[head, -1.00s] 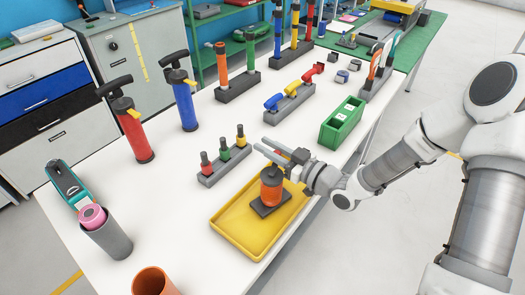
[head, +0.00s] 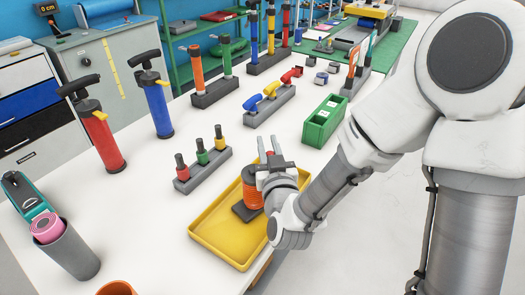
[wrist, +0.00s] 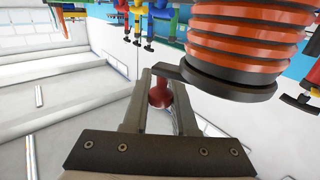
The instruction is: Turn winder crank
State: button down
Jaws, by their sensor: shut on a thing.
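The winder is an orange ribbed drum (head: 252,198) on a dark base, standing in a yellow tray (head: 208,232) on the white table. In the wrist view the drum (wrist: 245,38) fills the upper right. A dark crank arm (wrist: 172,74) sticks out from its dark end and bears a dark red knob (wrist: 160,94). My gripper (wrist: 160,92) is shut on this knob, one finger on each side. In the head view my gripper (head: 268,146) is beside the winder, its fingers pointing away from me. My wrist hides the crank and part of the drum there.
A rack with red, green and yellow handles (head: 202,165) stands just left of the tray. A green box (head: 324,121) is to the right. Red (head: 103,138) and blue (head: 156,100) hand pumps stand at the left.

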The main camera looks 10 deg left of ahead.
jog(key=s+d+m+g+h+b, duration=0.1)
jog(key=s+d+m+g+h, duration=0.1)
jog(key=m+h, duration=0.6)
jog(key=s+d+m+g+h+b, duration=0.1)
jog(key=s+m+g+h, duration=0.4)
jog(key=h, duration=0.9)
jog(key=shift+d+m+g, duration=0.4)
jog(key=shift+m+g, duration=0.7)
jog(key=shift+m, duration=0.7)
jog(key=shift+s+m+g, duration=0.2)
jog(key=shift+m+g, duration=0.1)
jog(key=shift+g, duration=0.1)
jog(key=c, duration=0.7)
grip_release()
jog(key=shift+a, duration=0.1)
